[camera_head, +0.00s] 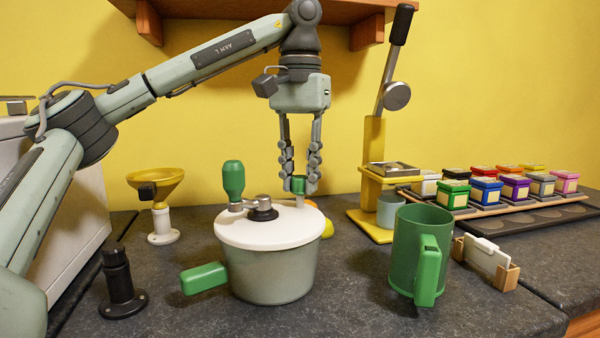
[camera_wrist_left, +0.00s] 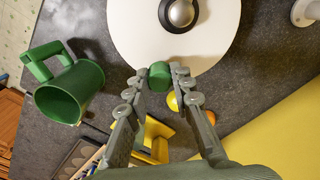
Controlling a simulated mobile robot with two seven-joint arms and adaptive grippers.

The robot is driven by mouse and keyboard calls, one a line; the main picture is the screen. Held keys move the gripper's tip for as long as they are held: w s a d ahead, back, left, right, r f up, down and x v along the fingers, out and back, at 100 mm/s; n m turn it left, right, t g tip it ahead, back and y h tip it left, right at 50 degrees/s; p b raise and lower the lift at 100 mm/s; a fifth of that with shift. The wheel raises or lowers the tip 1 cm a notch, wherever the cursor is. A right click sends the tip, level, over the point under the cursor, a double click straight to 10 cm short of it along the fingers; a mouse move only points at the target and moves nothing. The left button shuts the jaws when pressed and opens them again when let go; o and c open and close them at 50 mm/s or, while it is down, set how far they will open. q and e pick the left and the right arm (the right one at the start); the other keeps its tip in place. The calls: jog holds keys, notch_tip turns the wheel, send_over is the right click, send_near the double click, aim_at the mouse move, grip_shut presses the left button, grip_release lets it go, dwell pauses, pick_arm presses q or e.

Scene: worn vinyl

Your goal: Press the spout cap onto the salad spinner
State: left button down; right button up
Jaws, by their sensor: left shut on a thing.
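The salad spinner (camera_head: 272,275) stands on the dark counter, with a white lid (camera_head: 260,232), a crank with a green knob (camera_head: 233,180) and a green side handle (camera_head: 204,278). A short grey spout (camera_head: 300,201) rises at the lid's right rear. My left gripper (camera_head: 299,178) points down, shut on the small green spout cap (camera_head: 298,186), right at the spout's top; whether the cap is seated cannot be told. In the left wrist view the cap (camera_wrist_left: 160,75) is between the fingertips (camera_wrist_left: 160,79) at the lid's edge (camera_wrist_left: 205,55). My right gripper is out of view.
A green mug (camera_head: 408,262) and a wooden holder (camera_head: 488,262) stand to the right. A yellow press stand (camera_head: 374,150) and a rack of colored boxes (camera_head: 487,192) are behind. A yellow funnel (camera_head: 160,185) and black post (camera_head: 119,282) stand left. A shelf (camera_head: 230,10) hangs above.

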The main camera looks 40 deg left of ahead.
pick_arm(q)
jog(key=shift+f+b, duration=0.4)
jog(key=shift+f, duration=0.55)
jog(key=c, duration=1.3)
grip_release()
jog(key=shift+o, duration=0.2)
jog(key=shift+r, duration=0.1)
jog(key=shift+r+p, duration=0.85)
jog(key=shift+r, duration=3.1)
notch_tip(320, 180, up, 12)
